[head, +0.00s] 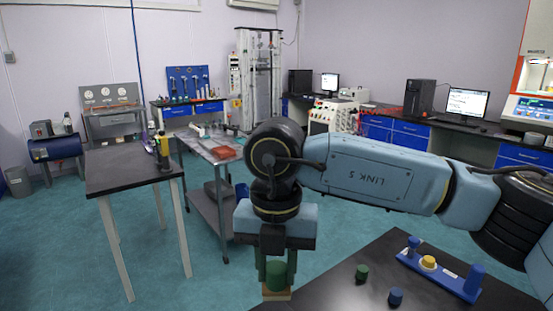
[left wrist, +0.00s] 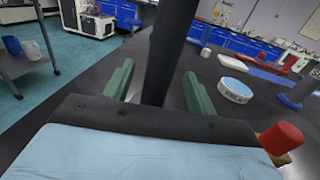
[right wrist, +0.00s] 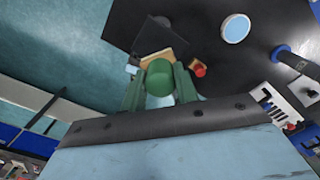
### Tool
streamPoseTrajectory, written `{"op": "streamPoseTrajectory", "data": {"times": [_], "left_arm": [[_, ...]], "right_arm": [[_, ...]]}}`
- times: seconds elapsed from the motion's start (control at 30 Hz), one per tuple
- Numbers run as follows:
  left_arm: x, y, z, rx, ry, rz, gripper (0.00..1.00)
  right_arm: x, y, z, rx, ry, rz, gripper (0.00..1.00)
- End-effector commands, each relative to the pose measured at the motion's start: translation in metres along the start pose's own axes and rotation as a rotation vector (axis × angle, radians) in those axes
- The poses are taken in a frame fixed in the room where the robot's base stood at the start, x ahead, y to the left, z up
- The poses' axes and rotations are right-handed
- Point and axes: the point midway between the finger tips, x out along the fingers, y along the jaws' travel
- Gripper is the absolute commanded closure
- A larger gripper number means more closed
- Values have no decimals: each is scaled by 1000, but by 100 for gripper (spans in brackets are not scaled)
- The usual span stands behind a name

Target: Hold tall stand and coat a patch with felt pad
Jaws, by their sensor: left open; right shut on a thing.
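My right gripper (right wrist: 160,95) is shut on a green-handled pad (right wrist: 158,77) with a tan underside; it shows in the head view too (head: 277,276). The pad hangs near the left edge of the black table (head: 385,255). My left gripper (left wrist: 160,90) is open, with a dark upright post (left wrist: 172,45), probably the tall stand, between its fingers. I cannot tell if they touch it. A round white disc with a pale blue top (left wrist: 235,89), perhaps the patch, lies on the table; the right wrist view shows it too (right wrist: 236,28). The head view does not show my left gripper.
A red cylinder (left wrist: 283,137) stands near the left gripper. A blue rack (head: 440,272) holding a yellow-topped piece (head: 428,262) is on the table, with green (head: 362,272) and blue (head: 396,296) knobs beside it. A separate black table (head: 130,168) stands farther left.

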Motion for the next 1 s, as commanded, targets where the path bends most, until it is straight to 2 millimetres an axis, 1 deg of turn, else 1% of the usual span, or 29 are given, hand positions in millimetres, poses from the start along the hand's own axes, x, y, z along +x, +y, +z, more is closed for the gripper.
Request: {"op": "streamPoseTrajectory", "data": {"times": [0.03,0.2,0.37,0.6,0.67,1.0], "left_arm": [[7,0,0,-2,-1,1,43],[21,0,0,-2,-1,0,43],[25,0,0,-1,1,0,43],[26,0,0,-1,1,0,43],[26,0,0,-1,1,0,50],[25,0,-1,-1,1,0,94]], "right_arm": [[-1,0,0,0,0,0,88],[-2,0,0,0,0,0,88],[-3,0,0,0,0,0,88],[-3,0,0,0,0,0,88],[-3,0,0,0,0,0,88],[-3,0,0,0,0,0,88]]}}
